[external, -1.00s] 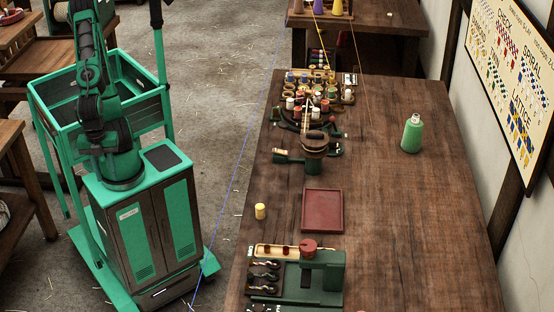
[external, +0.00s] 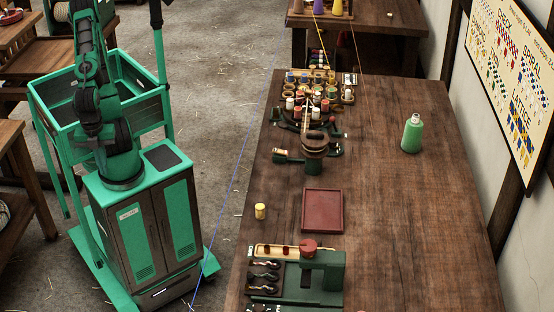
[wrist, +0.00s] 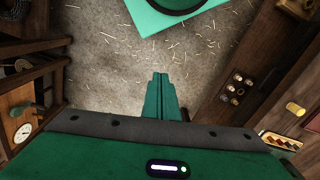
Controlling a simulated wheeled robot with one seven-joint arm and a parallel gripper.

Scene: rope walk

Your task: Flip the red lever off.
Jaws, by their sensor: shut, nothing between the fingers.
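No clear red lever shows in either view. In the external view a green bench device (external: 328,272) stands at the near end of the long table, with a red round knob (external: 309,244) on top; I cannot tell whether this is the lever. My gripper (wrist: 161,76) shows in the wrist view as two green fingers, shut together and empty, above the bare floor. It is apart from the table and everything on it. In the external view I cannot make out the fingers.
The long wooden table (external: 400,215) holds a red tray (external: 322,211), a yellow cylinder (external: 260,211), a green bottle (external: 412,134) and several spools (external: 318,98) at the back. Its right part is mostly clear. A strip of floor (external: 225,180) separates it from my base.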

